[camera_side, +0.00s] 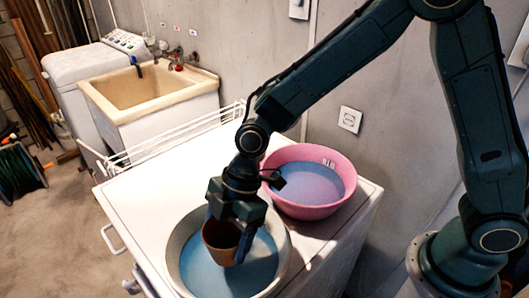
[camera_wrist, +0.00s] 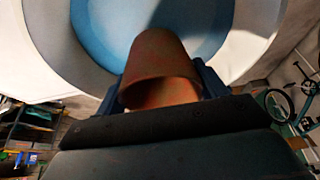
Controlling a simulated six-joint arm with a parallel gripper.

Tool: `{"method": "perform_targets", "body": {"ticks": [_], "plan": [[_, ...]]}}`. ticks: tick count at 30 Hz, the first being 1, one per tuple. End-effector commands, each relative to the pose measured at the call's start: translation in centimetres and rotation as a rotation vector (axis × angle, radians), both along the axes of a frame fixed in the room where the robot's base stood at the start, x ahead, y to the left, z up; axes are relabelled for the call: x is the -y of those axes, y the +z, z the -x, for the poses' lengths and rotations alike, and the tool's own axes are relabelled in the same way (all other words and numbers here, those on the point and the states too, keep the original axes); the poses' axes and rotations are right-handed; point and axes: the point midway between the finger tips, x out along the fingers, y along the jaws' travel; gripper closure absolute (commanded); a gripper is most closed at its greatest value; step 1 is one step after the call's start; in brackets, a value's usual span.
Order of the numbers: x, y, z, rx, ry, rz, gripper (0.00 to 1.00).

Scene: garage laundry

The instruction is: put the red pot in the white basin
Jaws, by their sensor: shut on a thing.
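The white basin (camera_side: 284,262) is a round tub with a blue inside, on the white worktop. The pot is over the inside of the basin; I cannot tell whether it touches the bottom. In the wrist view the pot (camera_wrist: 160,68) sits between my fingers, in front of the basin's blue inside (camera_wrist: 105,22).
A pink basin (camera_side: 344,196) with a bluish inside stands behind and right of the white basin. A white wire rack (camera_side: 165,137) is along the worktop's back edge. A wall with a socket (camera_side: 349,120) is behind. The worktop's left part is clear.

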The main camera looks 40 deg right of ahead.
Motion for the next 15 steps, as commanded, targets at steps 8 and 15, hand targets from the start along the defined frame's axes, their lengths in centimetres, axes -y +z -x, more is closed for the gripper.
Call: {"method": "perform_targets", "body": {"ticks": [8, 15], "plan": [[0.0, -2.0, 0.1, -0.004, -0.001, 0.001, 0.51], [0.0, -4.1, 0.1, -0.002, 0.0, 0.001, 0.51]]}}
